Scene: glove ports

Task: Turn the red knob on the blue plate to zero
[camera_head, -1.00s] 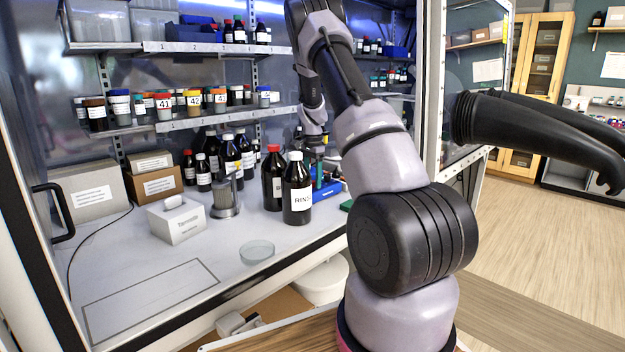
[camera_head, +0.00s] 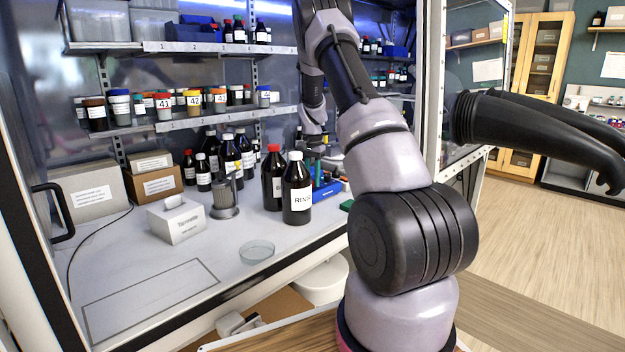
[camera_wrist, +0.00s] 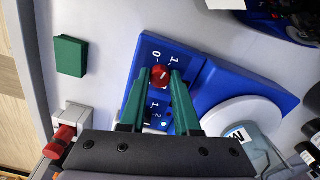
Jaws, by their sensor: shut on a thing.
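In the wrist view the red knob (camera_wrist: 161,76) sits on the blue plate (camera_wrist: 205,72), with white digits and tick marks around it. My gripper (camera_wrist: 161,77) has its two green fingers on either side of the knob and is shut on it. I cannot tell the knob's exact pointer direction, as the fingers hide part of the dial. In the head view the blue plate (camera_head: 328,192) shows only in part behind the bottles, with my gripper above it and the knob hidden.
A white disc (camera_wrist: 240,122) lies beside the dial in the wrist view. A second red knob (camera_wrist: 62,139) on a pale block and a green block (camera_wrist: 71,56) are to the left. Dark bottles (camera_head: 297,190) stand close in front of the plate in the head view.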

